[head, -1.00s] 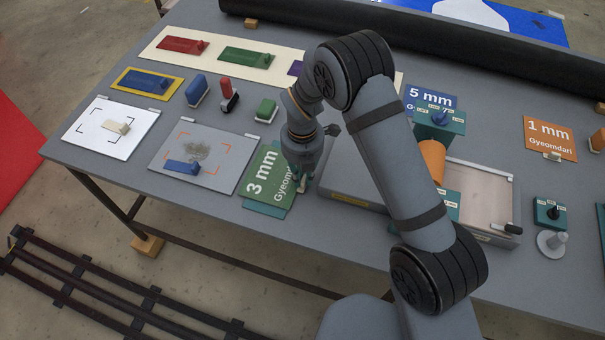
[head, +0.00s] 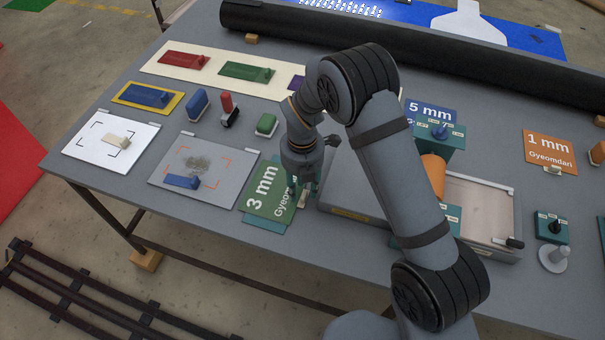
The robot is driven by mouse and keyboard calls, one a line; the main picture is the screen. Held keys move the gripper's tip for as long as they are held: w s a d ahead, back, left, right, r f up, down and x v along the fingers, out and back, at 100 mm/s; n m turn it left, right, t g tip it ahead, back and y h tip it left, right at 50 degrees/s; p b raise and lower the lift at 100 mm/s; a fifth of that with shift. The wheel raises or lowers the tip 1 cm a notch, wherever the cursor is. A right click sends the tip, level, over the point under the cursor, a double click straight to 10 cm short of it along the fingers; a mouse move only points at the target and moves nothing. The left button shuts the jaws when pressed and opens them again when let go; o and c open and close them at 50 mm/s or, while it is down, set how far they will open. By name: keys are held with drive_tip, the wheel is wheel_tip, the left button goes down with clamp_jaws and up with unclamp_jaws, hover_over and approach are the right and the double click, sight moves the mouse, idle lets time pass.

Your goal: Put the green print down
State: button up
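The green print (head: 268,190), marked "3 mm Gyeomdari", lies on a teal plate (head: 256,220) near the front edge of the table in the head view. A small cream tab (head: 303,201) shows at its right end. My gripper (head: 303,191) points down just above that tab. Its fingers look spread to either side, with nothing seen clamped between them. The fingertips are small and partly dark, and the arm hides some of the area behind.
A grey lightbox (head: 480,205) stands just right of my gripper. A grey board (head: 215,150) with a blue-handled block (head: 182,182) lies to the left. A green block (head: 266,125) stands behind the print. A black roll (head: 300,30) spans the back.

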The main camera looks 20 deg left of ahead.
wheel_tip(320, 180, up, 10)
drive_tip(key=b, duration=0.1)
drive_tip(key=shift+r, duration=0.25)
wheel_tip(320, 180, down, 12)
drive_tip(key=shift+f+p, duration=0.1)
drive_tip(key=shift+p, duration=0.65)
wheel_tip(320, 180, up, 3)
drive_tip(key=shift+r+b, duration=0.1)
drive_tip(key=shift+b, duration=0.55)
drive_tip(key=shift+r, duration=0.35)
drive_tip(key=shift+d, duration=0.1)
